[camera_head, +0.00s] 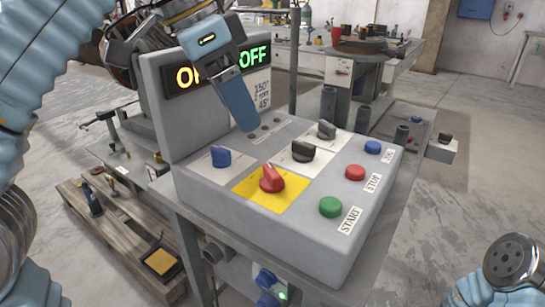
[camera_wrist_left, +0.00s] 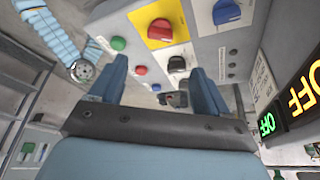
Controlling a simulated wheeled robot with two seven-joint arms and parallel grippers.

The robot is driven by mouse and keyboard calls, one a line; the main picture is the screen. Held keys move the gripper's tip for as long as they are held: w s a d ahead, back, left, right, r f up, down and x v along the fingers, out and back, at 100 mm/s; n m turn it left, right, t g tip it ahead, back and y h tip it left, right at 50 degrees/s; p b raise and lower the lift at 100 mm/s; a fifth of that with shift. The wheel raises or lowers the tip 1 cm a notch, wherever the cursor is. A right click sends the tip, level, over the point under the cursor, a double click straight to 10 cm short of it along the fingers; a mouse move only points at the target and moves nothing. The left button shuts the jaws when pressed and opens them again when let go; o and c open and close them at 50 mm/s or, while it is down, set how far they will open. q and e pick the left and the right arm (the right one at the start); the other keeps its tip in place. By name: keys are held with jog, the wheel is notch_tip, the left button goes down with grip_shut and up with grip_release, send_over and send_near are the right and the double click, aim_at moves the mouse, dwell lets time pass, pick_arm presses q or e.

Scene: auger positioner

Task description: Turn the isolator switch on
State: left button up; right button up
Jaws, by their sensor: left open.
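The likely isolator switch is the red rotary knob (camera_head: 271,179) on a yellow plate (camera_head: 292,200) on the grey control box (camera_head: 270,232). It also shows at the top of the left wrist view (camera_wrist_left: 160,29). In the head view its pointer tilts slightly left of the far side. My left gripper (camera_head: 246,124) hangs above the far part of the panel, apart from the knob. In the left wrist view its two blue fingers (camera_wrist_left: 160,72) are spread with nothing between them. My right gripper is not visible; only part of my right arm shows.
Blue (camera_head: 221,156) and black (camera_head: 303,151) knobs flank the yellow plate. Green (camera_head: 331,207), red (camera_head: 355,172) and blue (camera_head: 373,147) buttons line the right edge. The upright display (camera_head: 253,56) reads green OFF; its yellow word reads OFF in the wrist view.

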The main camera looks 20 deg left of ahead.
aim_at(271, 170)
pick_arm(q)
jog(key=b+x, duration=0.4)
jog(key=x, duration=0.8)
jog(key=shift+f, duration=0.3)
jog(key=shift+c, duration=0.2)
jog(key=c, duration=1)
